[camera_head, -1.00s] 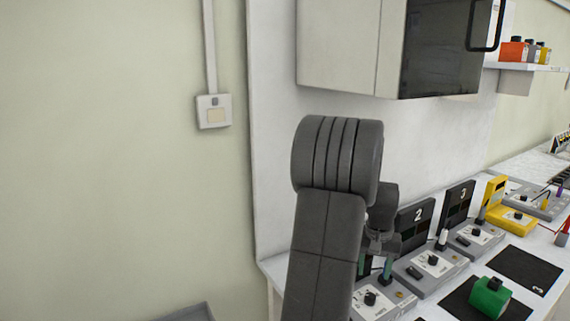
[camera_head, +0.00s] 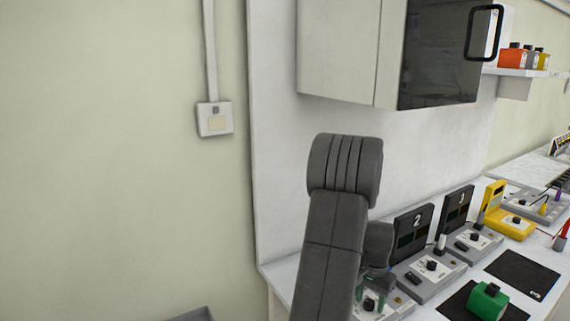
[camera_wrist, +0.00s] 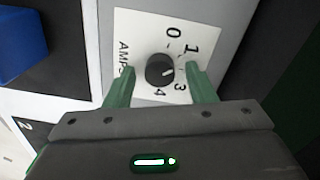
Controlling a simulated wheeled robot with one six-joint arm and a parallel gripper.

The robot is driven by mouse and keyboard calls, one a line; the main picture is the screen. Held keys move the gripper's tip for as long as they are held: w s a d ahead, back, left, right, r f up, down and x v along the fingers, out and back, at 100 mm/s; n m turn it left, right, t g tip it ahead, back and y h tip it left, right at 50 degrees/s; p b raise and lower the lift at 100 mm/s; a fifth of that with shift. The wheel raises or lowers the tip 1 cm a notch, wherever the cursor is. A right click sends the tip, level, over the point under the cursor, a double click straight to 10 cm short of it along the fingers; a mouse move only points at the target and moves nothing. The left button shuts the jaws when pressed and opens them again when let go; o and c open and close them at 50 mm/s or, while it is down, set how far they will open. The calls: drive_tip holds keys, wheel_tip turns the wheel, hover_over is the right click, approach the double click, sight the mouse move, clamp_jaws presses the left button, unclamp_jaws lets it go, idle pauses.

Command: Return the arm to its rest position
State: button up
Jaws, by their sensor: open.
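My gripper (camera_wrist: 160,69) is open in the wrist view, its two green fingers apart. They frame a black knob (camera_wrist: 160,71) on a white dial plate (camera_wrist: 150,30) marked AMPS with numbers 0 to 4. I cannot tell whether the fingers touch the knob or hover above it. In the head view my arm (camera_head: 335,240) rises in front of the bench, bent at its top, and the wrist hangs down behind it over the nearest grey device (camera_head: 392,310). My arm hides part of that device.
More grey devices with black displays 2 (camera_head: 413,232) and 3 (camera_head: 456,211) line the bench. A green block (camera_head: 488,303) lies on a black mat. A cabinet (camera_head: 350,45) hangs above. A blue object (camera_wrist: 20,45) is at the wrist view's left. Bare wall is left of the bench.

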drive_tip(key=m+p, duration=0.1)
drive_tip(key=m, duration=0.1)
drive_tip(key=shift+m, duration=0.3)
drive_tip(key=shift+r, duration=0.4)
wheel_tip(320, 180, up, 12)
drive_tip(key=b, duration=0.1)
drive_tip(key=shift+r, duration=0.2)
drive_tip(key=shift+w+a, duration=0.1)
drive_tip(key=shift+a, duration=0.05)
